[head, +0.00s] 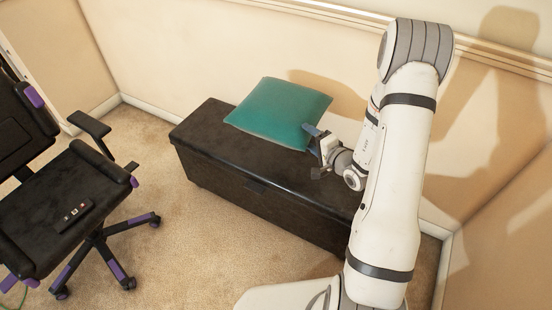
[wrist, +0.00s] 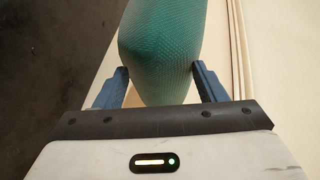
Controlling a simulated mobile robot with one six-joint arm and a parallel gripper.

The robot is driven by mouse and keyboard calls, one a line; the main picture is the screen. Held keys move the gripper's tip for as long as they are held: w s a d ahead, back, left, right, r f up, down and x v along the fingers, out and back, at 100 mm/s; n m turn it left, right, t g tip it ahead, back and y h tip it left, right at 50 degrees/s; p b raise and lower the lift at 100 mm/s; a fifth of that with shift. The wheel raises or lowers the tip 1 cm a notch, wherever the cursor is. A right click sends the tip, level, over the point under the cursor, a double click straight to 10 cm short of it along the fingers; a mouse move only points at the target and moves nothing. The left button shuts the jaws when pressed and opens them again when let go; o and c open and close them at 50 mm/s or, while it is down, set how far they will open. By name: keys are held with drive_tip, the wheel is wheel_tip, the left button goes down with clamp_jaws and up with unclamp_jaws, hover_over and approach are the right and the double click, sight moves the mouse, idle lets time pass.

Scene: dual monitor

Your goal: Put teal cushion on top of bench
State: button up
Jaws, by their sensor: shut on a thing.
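The teal cushion (head: 279,113) is over the left half of the dark bench (head: 232,168) near the wall in the head view. Whether it touches the bench top or is a little above it, I cannot tell. My gripper (head: 316,138) is at the cushion's right corner, above the bench. In the wrist view, the blue fingers of my gripper (wrist: 162,82) stand on either side of the cushion (wrist: 160,40) and are shut on its corner. The cushion's far end is out of the wrist view.
A black office chair (head: 75,190) with purple parts stands left of the bench, with a small remote-like object (head: 73,212) on its seat. The wall (head: 200,50) is close behind the bench. Carpet (head: 200,240) is clear in front of the bench.

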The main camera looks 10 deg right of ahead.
drive_tip(key=h+b, duration=0.1)
drive_tip(key=b, duration=1.4)
hover_over(318, 188)
wheel_tip(318, 188, down, 13)
drive_tip(key=shift+w+m, duration=0.15)
drive_tip(key=shift+m, duration=0.15)
wheel_tip(318, 188, down, 9)
drive_tip(key=shift+a+f+b, duration=0.1)
drive_tip(key=shift+f+b, duration=0.1)
drive_tip(key=shift+b, duration=1.05)
drive_tip(key=o, duration=1.3)
drive_tip(key=shift+c, duration=0.2)
drive_tip(key=shift+r, duration=0.1)
